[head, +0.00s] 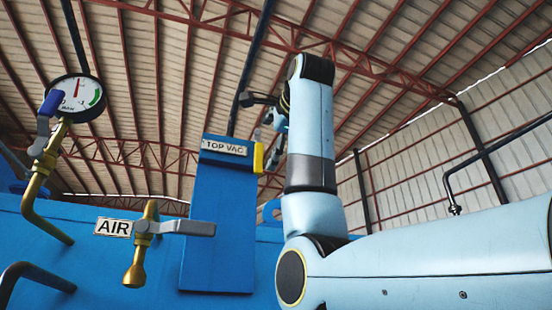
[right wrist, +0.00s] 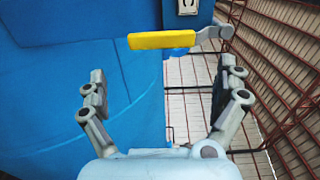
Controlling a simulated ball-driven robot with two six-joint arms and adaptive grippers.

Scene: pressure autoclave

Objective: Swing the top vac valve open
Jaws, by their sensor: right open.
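The top vac valve shows as a yellow-sleeved handle (head: 258,158) at the right edge of the blue panel, beside the TOP VAC label (head: 224,147). In the right wrist view the yellow handle (right wrist: 158,40) lies crosswise, with a bare grey lever end at its right. My right gripper (head: 259,128) is near the handle in the head view, partly hidden by my own arm. In the right wrist view my right gripper (right wrist: 163,74) is open and empty, its fingers spread wide. The handle appears beyond the fingertips, apart from them. My left gripper is out of view.
A brass AIR valve (head: 143,240) with a grey lever stands left of the blue panel (head: 218,240). A pressure gauge (head: 76,98) on a brass pipe, with a blue-handled valve, is at the far left. Open air lies right of the panel.

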